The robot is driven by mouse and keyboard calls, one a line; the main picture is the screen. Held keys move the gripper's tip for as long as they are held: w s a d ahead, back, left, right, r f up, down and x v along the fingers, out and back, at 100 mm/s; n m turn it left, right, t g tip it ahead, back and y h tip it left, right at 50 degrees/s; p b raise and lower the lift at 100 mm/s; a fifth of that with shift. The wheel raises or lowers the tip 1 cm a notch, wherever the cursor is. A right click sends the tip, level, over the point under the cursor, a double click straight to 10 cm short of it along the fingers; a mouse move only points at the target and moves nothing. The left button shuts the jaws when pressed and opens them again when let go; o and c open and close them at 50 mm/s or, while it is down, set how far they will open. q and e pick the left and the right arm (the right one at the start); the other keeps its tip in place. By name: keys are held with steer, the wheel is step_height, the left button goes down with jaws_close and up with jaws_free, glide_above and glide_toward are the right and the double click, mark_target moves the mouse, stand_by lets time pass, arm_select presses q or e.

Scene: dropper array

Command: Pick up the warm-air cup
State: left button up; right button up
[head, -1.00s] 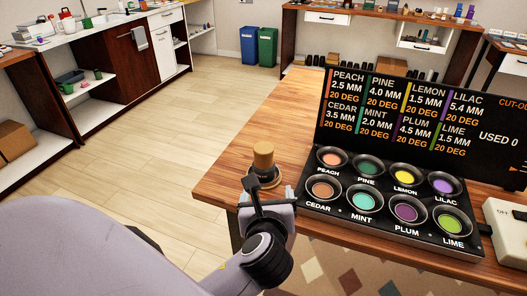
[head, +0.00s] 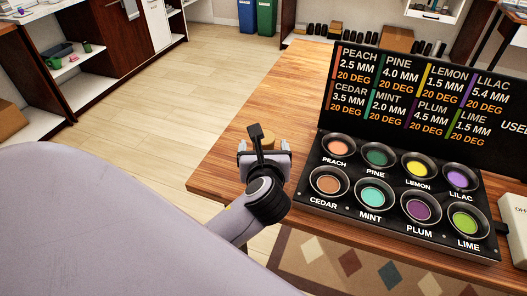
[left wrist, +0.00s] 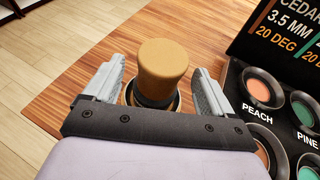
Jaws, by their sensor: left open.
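A tan, rounded cylinder with a dark lower part (left wrist: 163,68), the likely warm-air cup, stands upright in a dark round holder near the table's left end. In the head view only a bit of its tan top (head: 268,141) shows behind my gripper. My left gripper (left wrist: 157,80) is open, with one finger on each side of the tan piece. I see no finger closed on it; the lower part is partly hidden by the gripper body. The left gripper also shows in the head view (head: 264,153). My right gripper is not in view.
A black panel of coloured wells (head: 395,195) stands right of the gripper, with an upright text board (head: 420,110) behind it. A white box (head: 513,232) is at the far right. The wooden tabletop (head: 290,90) behind the gripper is clear.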

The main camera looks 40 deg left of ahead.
arm_select(q)
steer(key=shift+x, duration=1.35)
steer(key=c, duration=1.3)
steer(key=shift+o, duration=0.2)
